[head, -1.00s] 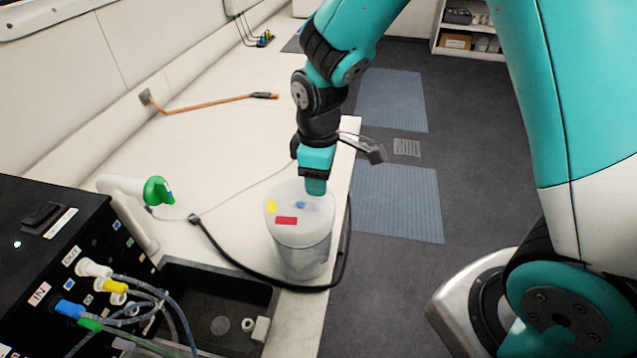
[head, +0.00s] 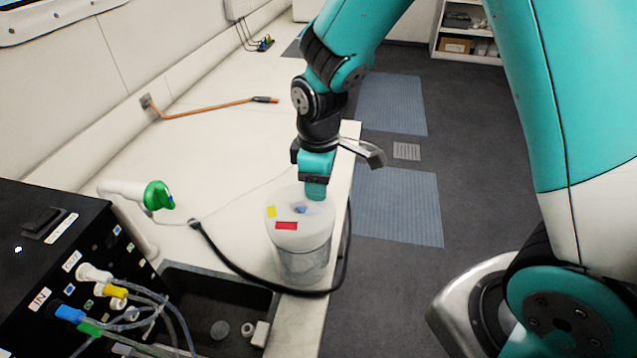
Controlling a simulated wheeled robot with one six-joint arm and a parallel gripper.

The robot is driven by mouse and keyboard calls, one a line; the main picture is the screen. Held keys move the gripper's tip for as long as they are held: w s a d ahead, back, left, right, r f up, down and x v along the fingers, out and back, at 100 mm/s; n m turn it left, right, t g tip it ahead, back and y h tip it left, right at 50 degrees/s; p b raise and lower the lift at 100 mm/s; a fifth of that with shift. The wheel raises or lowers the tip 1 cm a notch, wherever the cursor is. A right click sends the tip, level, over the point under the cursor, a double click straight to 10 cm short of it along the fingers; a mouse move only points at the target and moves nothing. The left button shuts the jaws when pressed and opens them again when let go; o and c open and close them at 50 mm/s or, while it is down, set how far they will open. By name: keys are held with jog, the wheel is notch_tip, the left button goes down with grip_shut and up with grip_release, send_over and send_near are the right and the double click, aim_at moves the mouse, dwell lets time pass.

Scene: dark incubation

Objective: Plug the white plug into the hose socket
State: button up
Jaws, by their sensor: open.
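My gripper (head: 316,190) points down at the far edge of the pale lid of a clear canister (head: 303,262), close to a small blue fitting (head: 301,209). Its jaws are open, and I cannot tell whether they touch the lid. A white plug-like connector (head: 93,273) sits at the OUT label of the black unit (head: 35,235), left of the gripper, with a clear hose nearby. Small white pieces (head: 261,333) lie in the dark sink. I cannot tell for certain which piece is the white plug or which opening is the hose socket.
Yellow (head: 114,291) and blue (head: 68,313) connectors with hoses crowd the black unit. A green-and-white handled item (head: 158,195) stands beyond it. A black cable (head: 235,268) curves around the canister's base. The dark sink (head: 205,305) is in front; the back counter (head: 235,125) is mostly clear.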

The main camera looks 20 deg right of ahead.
grip_shut()
jog(key=shift+r, duration=0.1)
jog(key=shift+r+p, duration=2.6)
jog(key=shift+r, duration=0.3)
